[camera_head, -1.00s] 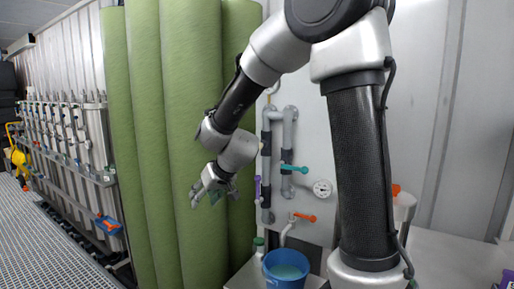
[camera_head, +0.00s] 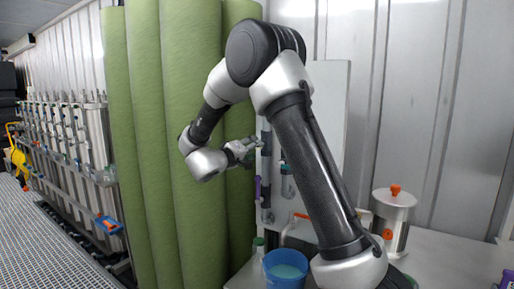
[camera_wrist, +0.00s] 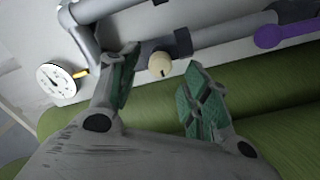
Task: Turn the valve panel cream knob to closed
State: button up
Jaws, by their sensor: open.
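The cream knob (camera_wrist: 160,64) shows in the wrist view as a small round knob on the grey piping, beyond and between my open fingertips. My gripper (camera_wrist: 160,78) is open and empty, with green pads, and appears short of the knob. In the head view my gripper (camera_head: 250,146) points right toward the pipes of the white valve panel (camera_head: 330,110). The cream knob cannot be made out there. My arm hides much of the panel.
A purple handle (camera_wrist: 272,36) and a round gauge (camera_wrist: 56,80) flank the knob in the wrist view. Green rolls (camera_head: 190,120) stand close to the panel. A blue bucket (camera_head: 286,281), an orange handle (camera_head: 301,215) and a metal pot (camera_head: 396,212) are lower down.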

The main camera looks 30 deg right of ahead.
jog(key=shift+x, duration=2)
jog(key=c, duration=1)
jog(key=shift+c, duration=0.2)
